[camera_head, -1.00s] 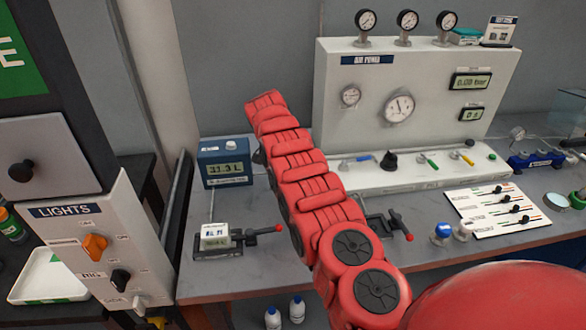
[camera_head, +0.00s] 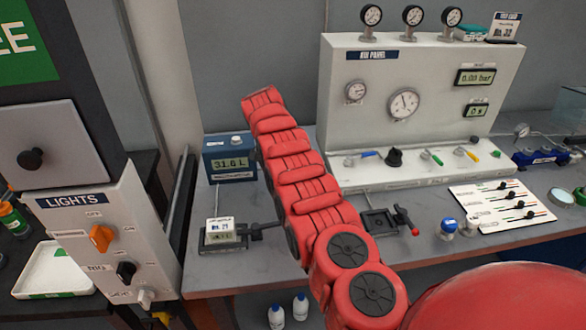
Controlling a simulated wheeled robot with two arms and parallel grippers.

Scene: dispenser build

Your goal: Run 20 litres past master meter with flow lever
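The blue meter box (camera_head: 229,160) stands at the back left of the bench, and its display seems to read about 31.6 L. In front of it is a small white-labelled unit (camera_head: 221,231) on a dark base, with a dark lever (camera_head: 256,232) pointing right; the lever's far end is hidden behind my red arm. My arm rises across the middle of the view. No gripper fingers are visible, so neither gripper's state shows.
The white air panel (camera_head: 340,90) with gauges and coloured valves stands behind. The LIGHTS panel (camera_head: 70,225) stands at the left. Some bare bench (camera_head: 230,275) shows in front.

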